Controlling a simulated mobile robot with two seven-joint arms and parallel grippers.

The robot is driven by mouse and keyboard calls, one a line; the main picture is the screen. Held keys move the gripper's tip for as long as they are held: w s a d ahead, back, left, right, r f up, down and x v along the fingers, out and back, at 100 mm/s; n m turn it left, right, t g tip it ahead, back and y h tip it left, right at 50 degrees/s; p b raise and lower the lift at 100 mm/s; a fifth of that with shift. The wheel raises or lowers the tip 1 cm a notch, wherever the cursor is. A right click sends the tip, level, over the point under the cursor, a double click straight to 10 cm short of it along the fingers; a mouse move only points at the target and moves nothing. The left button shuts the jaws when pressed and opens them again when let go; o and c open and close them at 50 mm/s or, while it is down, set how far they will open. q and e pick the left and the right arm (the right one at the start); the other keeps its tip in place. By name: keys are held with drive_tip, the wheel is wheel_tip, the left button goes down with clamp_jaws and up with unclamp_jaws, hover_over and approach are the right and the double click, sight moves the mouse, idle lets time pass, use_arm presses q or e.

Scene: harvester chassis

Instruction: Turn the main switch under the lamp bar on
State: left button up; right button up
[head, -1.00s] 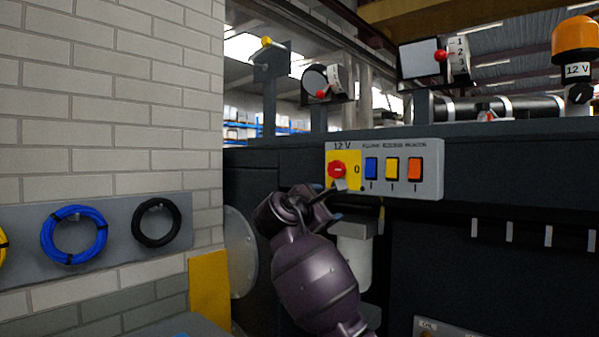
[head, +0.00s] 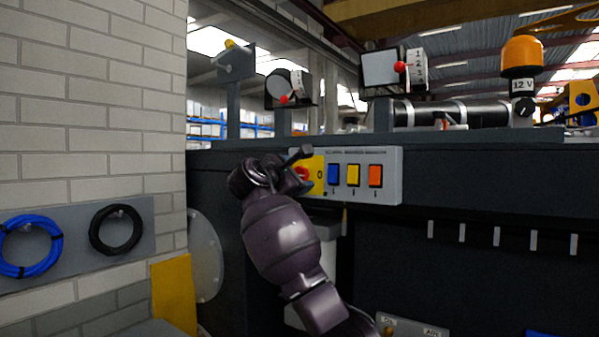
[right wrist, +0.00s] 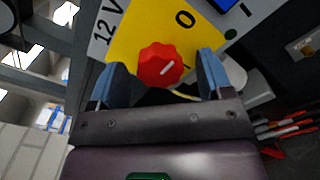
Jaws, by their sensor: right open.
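In the head view the red knob (head: 302,173) is partly hidden by my right gripper (head: 306,169). The plate is at the left end of a light grey panel (head: 392,164). In the right wrist view the open blue fingers of my right gripper (right wrist: 160,76) stand on either side of the knob. Contact with it cannot be told. My left gripper is out of view.
Blue, yellow and orange rocker switches (head: 354,175) sit right of the knob. A lever box (head: 393,70) and an orange beacon (head: 522,58) stand above the dark chassis (head: 480,180). A brick wall (head: 90,90) with hose coils is at left.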

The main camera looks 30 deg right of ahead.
drive_tip(key=shift+x, duration=0.85)
drive_tip(key=c, duration=0.9)
